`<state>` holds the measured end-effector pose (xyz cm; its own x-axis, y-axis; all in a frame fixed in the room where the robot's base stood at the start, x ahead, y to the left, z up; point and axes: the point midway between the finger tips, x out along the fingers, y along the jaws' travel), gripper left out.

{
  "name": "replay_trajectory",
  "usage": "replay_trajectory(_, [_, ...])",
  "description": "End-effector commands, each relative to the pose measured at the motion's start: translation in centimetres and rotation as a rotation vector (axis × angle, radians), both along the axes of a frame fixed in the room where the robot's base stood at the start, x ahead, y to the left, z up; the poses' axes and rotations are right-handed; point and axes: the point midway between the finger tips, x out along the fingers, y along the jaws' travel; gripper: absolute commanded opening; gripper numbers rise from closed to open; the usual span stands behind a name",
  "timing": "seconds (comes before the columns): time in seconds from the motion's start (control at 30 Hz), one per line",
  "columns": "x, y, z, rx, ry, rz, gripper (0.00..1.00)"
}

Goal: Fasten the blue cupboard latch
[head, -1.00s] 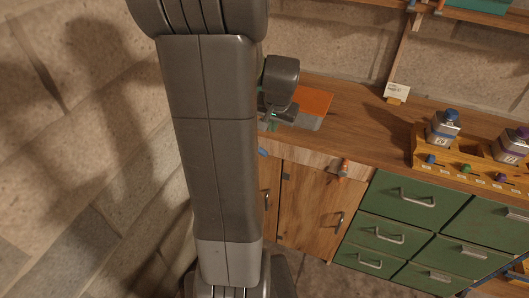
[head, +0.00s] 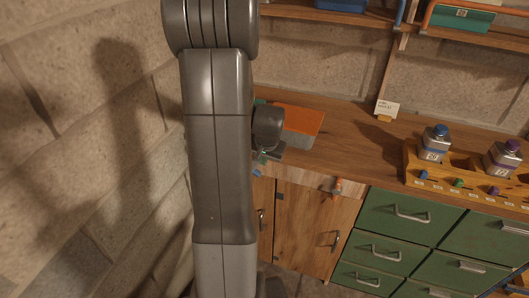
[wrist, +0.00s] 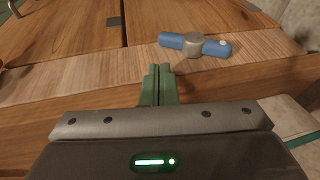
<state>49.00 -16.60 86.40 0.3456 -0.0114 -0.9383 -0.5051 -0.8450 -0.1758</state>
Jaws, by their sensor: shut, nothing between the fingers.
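The blue latch (wrist: 195,46) is a short blue bar with a round grey pivot in its middle. In the wrist view it lies nearly crosswise on the wooden rail, slightly tilted, beyond and to the right of my fingertips. My gripper (wrist: 158,72) has its green fingers together, with nothing between them, and looks apart from the latch. In the head view a small blue part of the latch (head: 258,173) shows beside my arm, just below the counter edge. The wooden cupboard door (wrist: 160,20) is at the top of the wrist view. My arm hides part of the cupboard in the head view.
An orange latch (head: 337,187) sits on the rail further right. Green drawers (head: 400,222) stand beside the cupboard. A stone wall (head: 90,150) rises at the left.

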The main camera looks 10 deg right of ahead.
Motion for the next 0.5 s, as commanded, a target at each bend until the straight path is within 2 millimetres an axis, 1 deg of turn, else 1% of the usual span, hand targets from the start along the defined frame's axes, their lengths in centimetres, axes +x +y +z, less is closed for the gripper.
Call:
replay_trajectory(0.03, [0.2,0.0,-0.9,0.001,0.005,0.001,0.00])
replay_trajectory(0.2, [0.9,1.0,-2.9,0.000,0.004,0.003,0.00])
replay_trajectory(0.33, [1.2,1.4,-3.9,0.000,0.003,0.002,0.00])
replay_trajectory(0.5, [1.4,1.7,-4.3,0.000,0.000,0.001,0.00])
